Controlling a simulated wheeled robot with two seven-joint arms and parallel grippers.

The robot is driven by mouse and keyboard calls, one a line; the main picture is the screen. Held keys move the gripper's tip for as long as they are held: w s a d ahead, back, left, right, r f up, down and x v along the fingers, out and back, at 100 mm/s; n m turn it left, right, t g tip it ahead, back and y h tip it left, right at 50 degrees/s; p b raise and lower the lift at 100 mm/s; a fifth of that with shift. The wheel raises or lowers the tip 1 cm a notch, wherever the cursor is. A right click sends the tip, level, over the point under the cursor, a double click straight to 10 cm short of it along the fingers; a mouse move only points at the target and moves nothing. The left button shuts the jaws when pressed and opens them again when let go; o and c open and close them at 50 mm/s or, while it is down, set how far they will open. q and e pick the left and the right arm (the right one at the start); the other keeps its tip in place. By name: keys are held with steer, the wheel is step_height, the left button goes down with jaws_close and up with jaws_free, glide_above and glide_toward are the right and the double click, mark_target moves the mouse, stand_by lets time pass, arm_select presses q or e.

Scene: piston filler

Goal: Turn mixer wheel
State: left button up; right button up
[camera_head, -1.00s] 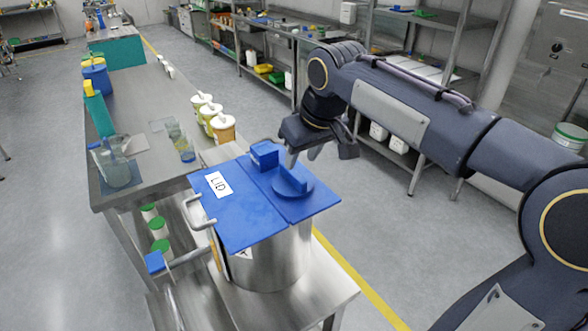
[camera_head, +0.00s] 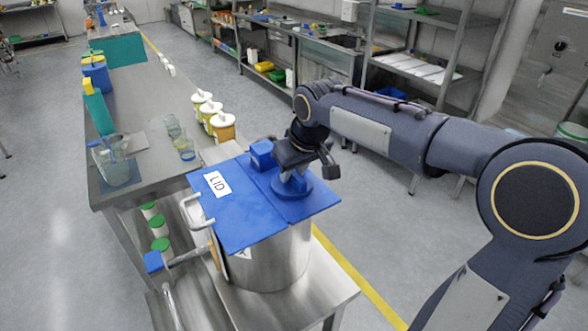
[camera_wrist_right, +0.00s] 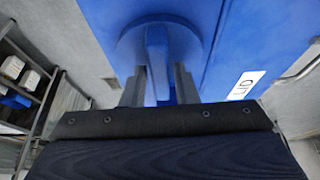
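The mixer wheel (camera_head: 292,190) is a round blue disc with a raised bar across it, lying on the blue lid of a steel pot. It also shows in the wrist view (camera_wrist_right: 157,50). My right gripper (camera_head: 292,178) is over the wheel and hides part of it. In the wrist view the right gripper's two fingers (camera_wrist_right: 160,88) stand apart, one on each side of the raised bar. They are very close to the bar; contact is not clear. My left gripper is not in view.
The lid (camera_head: 240,215) carries a blue block (camera_head: 262,154) close behind my right gripper. The steel pot (camera_head: 275,262) stands on a metal table. White-lidded jars (camera_head: 222,127) and glasses are on the bench at left. Open floor lies to the right.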

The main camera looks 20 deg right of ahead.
jaws_close()
steer(key=shift+m, duration=0.3)
